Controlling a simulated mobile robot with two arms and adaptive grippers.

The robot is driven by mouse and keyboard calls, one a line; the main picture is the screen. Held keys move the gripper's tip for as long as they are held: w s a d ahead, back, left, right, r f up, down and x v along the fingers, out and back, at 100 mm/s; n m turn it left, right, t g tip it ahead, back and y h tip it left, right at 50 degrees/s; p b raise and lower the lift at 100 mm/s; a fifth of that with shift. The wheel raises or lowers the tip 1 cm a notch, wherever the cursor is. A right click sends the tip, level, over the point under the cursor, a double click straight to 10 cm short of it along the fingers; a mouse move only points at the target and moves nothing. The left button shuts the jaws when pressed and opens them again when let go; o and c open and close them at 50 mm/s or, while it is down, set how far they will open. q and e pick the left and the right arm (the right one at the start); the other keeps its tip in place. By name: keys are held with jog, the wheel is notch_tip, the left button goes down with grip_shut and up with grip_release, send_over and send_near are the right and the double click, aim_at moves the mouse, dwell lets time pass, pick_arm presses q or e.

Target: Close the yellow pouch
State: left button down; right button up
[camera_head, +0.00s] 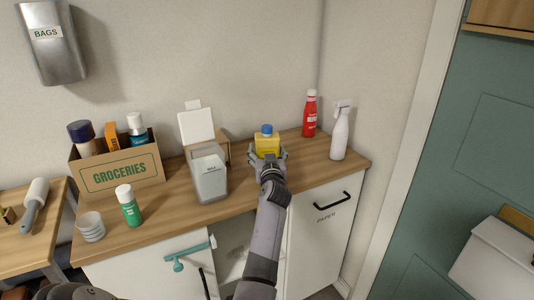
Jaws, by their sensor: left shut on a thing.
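The yellow pouch (267,145) stands upright near the back edge of the wooden counter. A blue cap (267,129) sits at its top; I cannot tell whether it is tight.
A red bottle (310,113) and a white spray bottle (340,135) stand to the right.

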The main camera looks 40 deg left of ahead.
pick_arm(q)
jog(key=shift+r, duration=0.25)
jog(key=shift+f, duration=0.15)
jog(key=shift+c, duration=1.1)
grip_release()
jog(key=shift+f, duration=0.1)
